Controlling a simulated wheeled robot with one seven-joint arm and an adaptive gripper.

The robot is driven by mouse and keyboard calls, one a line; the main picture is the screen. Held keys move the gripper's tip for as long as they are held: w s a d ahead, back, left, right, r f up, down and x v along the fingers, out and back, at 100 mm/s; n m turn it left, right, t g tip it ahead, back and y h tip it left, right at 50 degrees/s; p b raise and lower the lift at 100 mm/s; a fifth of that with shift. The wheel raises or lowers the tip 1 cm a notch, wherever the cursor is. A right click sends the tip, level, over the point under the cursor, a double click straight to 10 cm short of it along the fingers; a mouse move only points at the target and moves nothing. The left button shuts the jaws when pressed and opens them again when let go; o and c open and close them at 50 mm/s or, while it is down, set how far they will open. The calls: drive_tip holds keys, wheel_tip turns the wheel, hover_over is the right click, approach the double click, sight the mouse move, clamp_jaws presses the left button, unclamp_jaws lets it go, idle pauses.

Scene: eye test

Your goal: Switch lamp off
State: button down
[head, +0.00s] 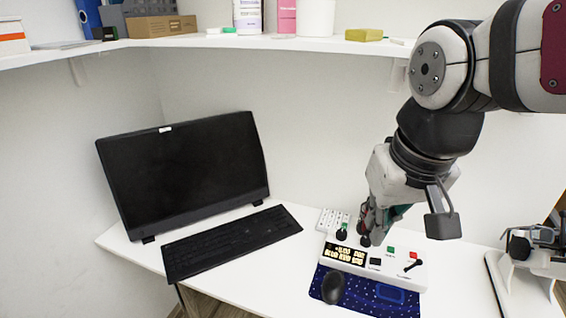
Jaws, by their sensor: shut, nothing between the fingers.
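A white control box (330,250) lies on the desk at the lower right. It has a dark display with lit yellowish characters (345,255), a green button (391,249), a red button (413,255), a black square part (375,262) and a black lever-like part (413,266). The labels are too small to read. My gripper (366,238) points down over the back of the box, shut and empty. I cannot tell whether its fingertips touch the box. They hide part of its back. No lamp can be clearly made out.
A black monitor (185,170) and a keyboard (230,242) stand left of the box. A black mouse (333,287) lies on a blue mat (365,291) in front. A white device (525,280) stands at the right. A shelf (290,43) with boxes and bottles runs above.

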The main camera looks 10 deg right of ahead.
drive_tip(key=w+d+f+m+g+b, duration=0.25)
drive_tip(key=w+d+f, duration=0.45)
drive_tip(key=w, duration=0.4)
drive_tip(key=m+g, duration=0.2)
drive_tip(key=m, duration=0.1)
hover_over(379, 263)
drive_tip(key=w+a, duration=0.2)
wheel_tip(379, 263, down, 10)
drive_tip(key=shift+s+h+b, duration=0.25)
drive_tip(key=shift+h+b, duration=0.1)
drive_tip(key=shift+h, duration=0.05)
drive_tip(key=shift+f, duration=0.1)
drive_tip(key=f, duration=0.4)
drive_tip(key=s+d+f, duration=0.1)
drive_tip(key=f, duration=0.8)
drive_tip(key=shift+s+d+f+b, duration=0.15)
drive_tip(key=shift+d+f+b, duration=0.15)
drive_tip(key=shift+f+b, duration=0.1)
